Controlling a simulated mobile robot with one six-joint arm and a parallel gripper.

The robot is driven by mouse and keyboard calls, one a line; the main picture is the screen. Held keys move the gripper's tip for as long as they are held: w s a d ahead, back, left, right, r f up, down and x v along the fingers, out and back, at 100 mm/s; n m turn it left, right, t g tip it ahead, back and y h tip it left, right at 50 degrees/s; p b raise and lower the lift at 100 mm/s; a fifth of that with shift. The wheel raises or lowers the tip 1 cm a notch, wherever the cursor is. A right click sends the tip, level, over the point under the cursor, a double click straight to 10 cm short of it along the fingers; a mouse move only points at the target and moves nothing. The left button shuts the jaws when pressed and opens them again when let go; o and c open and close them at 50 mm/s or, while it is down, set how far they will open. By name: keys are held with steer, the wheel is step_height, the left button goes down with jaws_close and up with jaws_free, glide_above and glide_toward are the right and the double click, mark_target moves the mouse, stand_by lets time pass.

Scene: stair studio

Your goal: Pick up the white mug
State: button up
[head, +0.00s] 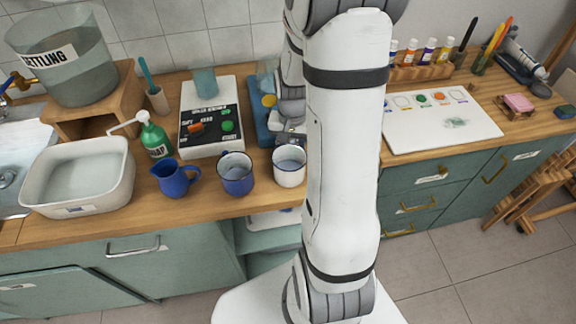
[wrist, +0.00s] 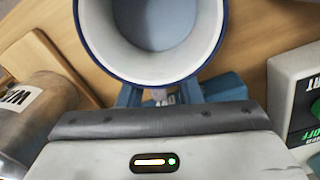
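The white mug (head: 289,168) with a dark blue rim stands upright near the front edge of the counter, right of the blue mug (head: 236,174). In the wrist view the white mug (wrist: 160,40) fills the top centre, seen from above into its pale interior. My gripper (wrist: 159,96) is right beside the mug, its two fingers apart and partly hidden under the rim. A small pale piece, perhaps the handle, shows between the fingers. I cannot tell whether they touch it. In the head view my gripper (head: 291,128) is just behind the mug, partly covered by my arm.
A blue jug (head: 175,179) and green soap bottle (head: 155,138) stand to the left. A control box (head: 210,140) stands behind the blue mug. In the wrist view, a labelled metal container (wrist: 40,105) is at left and the control box (wrist: 297,95) at right.

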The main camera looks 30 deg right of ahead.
jaws_close()
steer(key=shift+r, duration=0.1)
stand_by(0.5)
